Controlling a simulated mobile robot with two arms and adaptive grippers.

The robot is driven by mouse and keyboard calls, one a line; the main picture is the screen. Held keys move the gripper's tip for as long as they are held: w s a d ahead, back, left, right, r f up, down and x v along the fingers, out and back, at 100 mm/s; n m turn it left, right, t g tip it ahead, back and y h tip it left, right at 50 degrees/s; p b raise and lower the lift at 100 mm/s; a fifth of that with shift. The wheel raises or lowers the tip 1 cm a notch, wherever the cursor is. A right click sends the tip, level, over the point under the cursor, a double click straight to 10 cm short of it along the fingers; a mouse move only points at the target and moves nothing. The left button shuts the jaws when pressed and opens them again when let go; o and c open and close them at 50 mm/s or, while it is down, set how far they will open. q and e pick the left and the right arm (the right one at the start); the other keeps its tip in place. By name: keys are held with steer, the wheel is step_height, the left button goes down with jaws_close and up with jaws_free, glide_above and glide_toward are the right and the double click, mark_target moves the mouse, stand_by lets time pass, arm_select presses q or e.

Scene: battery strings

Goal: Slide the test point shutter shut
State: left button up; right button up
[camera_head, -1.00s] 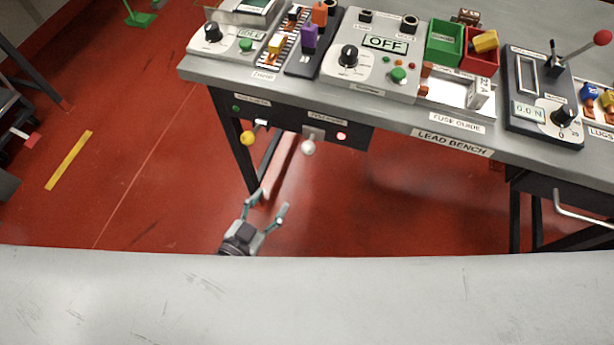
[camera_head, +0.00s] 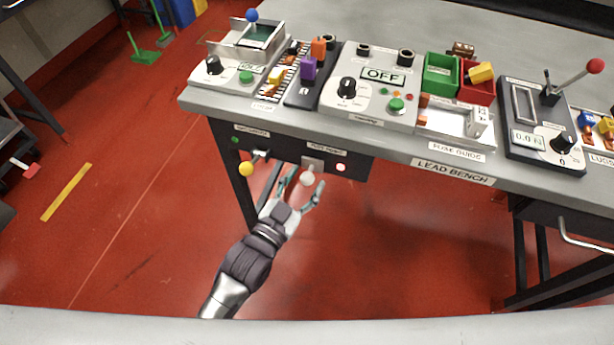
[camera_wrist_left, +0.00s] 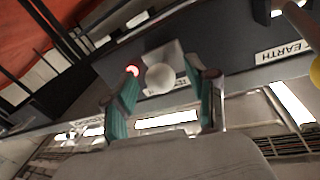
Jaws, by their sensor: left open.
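On the dark panel (camera_head: 355,166) under the bench's front edge is a small grey plate (camera_head: 313,163) with a round white knob (camera_head: 307,179), which looks like the test point shutter. A lit red lamp (camera_head: 341,167) is just right of it. The label above is too blurred to read surely. My left gripper (camera_head: 307,177) is open, its teal fingers either side of the white knob in the picture. In the left wrist view the knob (camera_wrist_left: 160,78) shows between the fingertips, with the plate (camera_wrist_left: 165,55) behind; contact cannot be told. My right gripper is out of view.
A yellow-knobbed lever (camera_head: 246,169) with a green lamp (camera_head: 235,140) is left on the same panel. A bench leg (camera_head: 232,175) stands behind it. Instruments and bins cover the bench top above. A grey surface edge (camera_head: 450,330) crosses the bottom.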

arm_select(q)
steer(key=shift+w+d, duration=0.35)
steer(key=shift+w, duration=0.25)
jaws_close()
